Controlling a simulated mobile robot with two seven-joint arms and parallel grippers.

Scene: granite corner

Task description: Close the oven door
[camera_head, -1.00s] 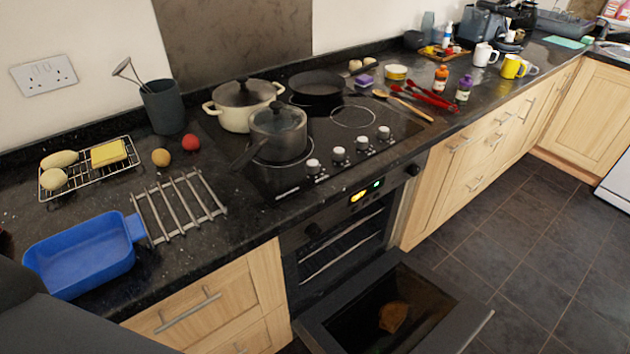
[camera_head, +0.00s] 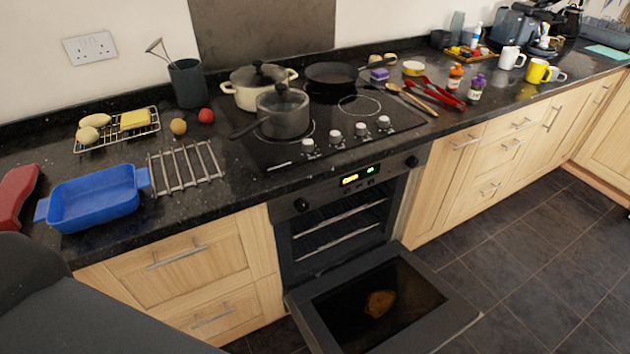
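The oven (camera_head: 335,222) is built in under the black hob, and its lit control panel (camera_head: 360,177) faces the room. Its door (camera_head: 452,300) is folded down, wide open, reaching out over the floor. The dark glass on the door's inner face shows a brown patch (camera_head: 380,303). Metal racks (camera_head: 330,235) show inside the oven cavity. The door's handle is mostly hidden at the outer edge. A dark part of my own body fills the lower left corner. Neither of my grippers is in view.
The tiled floor (camera_head: 520,255) right of the door is clear. Wooden drawers (camera_head: 190,265) flank the oven on the left and cupboards on the right. A blue dish (camera_head: 95,203), metal trivet (camera_head: 186,168) and lidded saucepan (camera_head: 283,112) stand on the worktop above.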

